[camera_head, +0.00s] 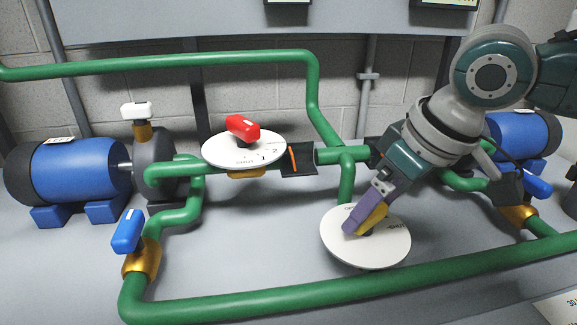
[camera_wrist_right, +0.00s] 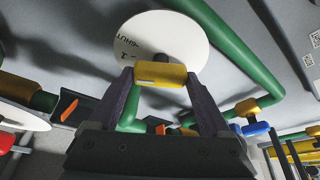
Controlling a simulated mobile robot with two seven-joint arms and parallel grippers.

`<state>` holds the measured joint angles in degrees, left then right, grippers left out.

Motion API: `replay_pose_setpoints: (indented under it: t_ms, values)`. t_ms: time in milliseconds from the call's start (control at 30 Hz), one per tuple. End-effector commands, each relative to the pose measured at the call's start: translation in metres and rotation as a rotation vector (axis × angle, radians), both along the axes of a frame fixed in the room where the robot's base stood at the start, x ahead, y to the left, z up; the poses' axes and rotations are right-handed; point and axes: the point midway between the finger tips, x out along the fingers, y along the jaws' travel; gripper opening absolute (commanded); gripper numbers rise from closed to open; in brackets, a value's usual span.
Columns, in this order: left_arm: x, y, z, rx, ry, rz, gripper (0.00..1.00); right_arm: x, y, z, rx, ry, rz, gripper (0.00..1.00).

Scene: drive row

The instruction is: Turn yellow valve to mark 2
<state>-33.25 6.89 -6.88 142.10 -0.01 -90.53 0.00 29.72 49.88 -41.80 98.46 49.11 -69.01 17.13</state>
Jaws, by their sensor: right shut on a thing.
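The yellow valve handle (camera_head: 371,218) sits at the middle of a white dial disc (camera_head: 385,250) in the lower centre right of the head view. My right gripper (camera_head: 362,217) comes down from the upper right and is shut on the yellow handle. In the right wrist view the yellow handle (camera_wrist_right: 160,75) lies crosswise between the two fingers of the gripper (camera_wrist_right: 160,82). The disc (camera_wrist_right: 140,35) behind it carries printed text and marks, partly legible. The fingers cover part of the disc in the head view. My left gripper is not in view.
A red valve handle (camera_head: 242,127) on its own white dial (camera_head: 225,152) stands to the left. Green pipes (camera_head: 300,293) run around the dials. Blue valve handles (camera_head: 128,231) and blue motors (camera_head: 80,170) stand at both sides. Bare grey surface (camera_head: 265,235) lies left of the yellow valve.

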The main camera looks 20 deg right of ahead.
Motion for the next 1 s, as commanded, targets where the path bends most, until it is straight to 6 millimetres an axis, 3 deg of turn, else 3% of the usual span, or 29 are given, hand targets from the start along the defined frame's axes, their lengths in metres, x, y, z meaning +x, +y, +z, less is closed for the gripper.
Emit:
replay_pose_setpoints:
  t_ms: [267,600,1000]
  values:
    - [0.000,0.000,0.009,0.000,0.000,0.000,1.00,0.000,0.000,0.003,0.001,0.001,0.050,0.27]
    - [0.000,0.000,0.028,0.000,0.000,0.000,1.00,0.001,-0.002,0.002,0.001,0.002,0.267,0.27]
    - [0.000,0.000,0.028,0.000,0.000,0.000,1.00,0.002,-0.002,0.000,0.003,0.000,0.480,0.27]
